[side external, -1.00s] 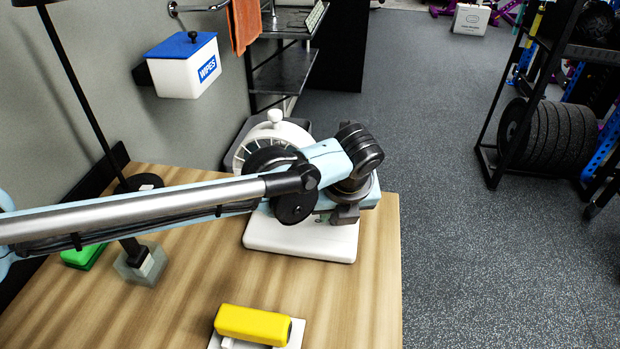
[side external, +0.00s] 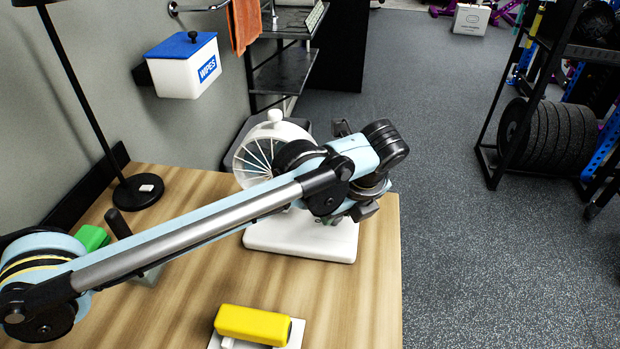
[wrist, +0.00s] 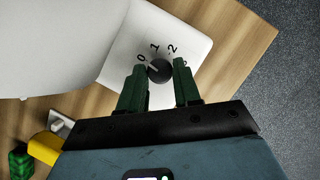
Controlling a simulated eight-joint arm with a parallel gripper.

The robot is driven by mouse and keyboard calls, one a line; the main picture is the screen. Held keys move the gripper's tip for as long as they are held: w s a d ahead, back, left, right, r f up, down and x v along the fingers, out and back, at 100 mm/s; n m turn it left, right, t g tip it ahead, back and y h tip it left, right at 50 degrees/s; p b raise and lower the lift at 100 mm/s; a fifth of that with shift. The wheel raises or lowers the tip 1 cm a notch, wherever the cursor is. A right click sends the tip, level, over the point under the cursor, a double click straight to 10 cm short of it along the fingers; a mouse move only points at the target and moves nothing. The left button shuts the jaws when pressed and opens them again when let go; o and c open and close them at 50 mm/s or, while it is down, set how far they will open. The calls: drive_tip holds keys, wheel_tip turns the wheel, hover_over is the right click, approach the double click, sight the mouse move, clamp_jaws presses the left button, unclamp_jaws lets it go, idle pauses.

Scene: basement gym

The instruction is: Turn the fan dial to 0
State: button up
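The white fan has its round grille (side external: 256,156) at the back and a flat white base (side external: 290,240) on the wooden table. The black round dial (wrist: 159,70) sits on the base in the wrist view, with the marks 0, 1 and 2 around it. A small pale mark on the dial seems to face the 0 side, but it is too small to be sure. My gripper (wrist: 160,84) is open, with one dark green finger on each side of the dial. I cannot tell whether the fingers touch it. In the side view my arm hides the dial.
A yellow object (side external: 253,324) lies on a white plate near the table's front. A green block (side external: 93,238) and a black lamp base (side external: 138,192) are at the left. A wipes box (side external: 184,72) hangs on the wall. The table's right edge is close to the fan.

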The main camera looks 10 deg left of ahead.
drive_tip(key=o, duration=0.4)
drive_tip(key=shift+m, duration=0.3)
drive_tip(key=m, duration=0.1)
drive_tip(key=m+h, duration=0.1)
drive_tip(key=m, duration=0.1)
drive_tip(key=shift+s+a+m+t, duration=0.2)
drive_tip(key=shift+m+t, duration=0.1)
drive_tip(key=shift+t, duration=0.1)
drive_tip(key=a+v, duration=0.2)
drive_tip(key=v, duration=1)
drive_tip(key=a+r+n+h, duration=0.1)
drive_tip(key=a+r+n, duration=0.2)
drive_tip(key=a+n, duration=0.6)
drive_tip(key=a+r+n+h, duration=0.1)
drive_tip(key=a+r+n, duration=0.2)
drive_tip(key=a+n, duration=0.6)
drive_tip(key=shift+s+a+h, duration=0.3)
drive_tip(key=shift+s+a, duration=0.05)
drive_tip(key=shift+a, duration=2.95)
drive_tip(key=shift+a, duration=0.1)
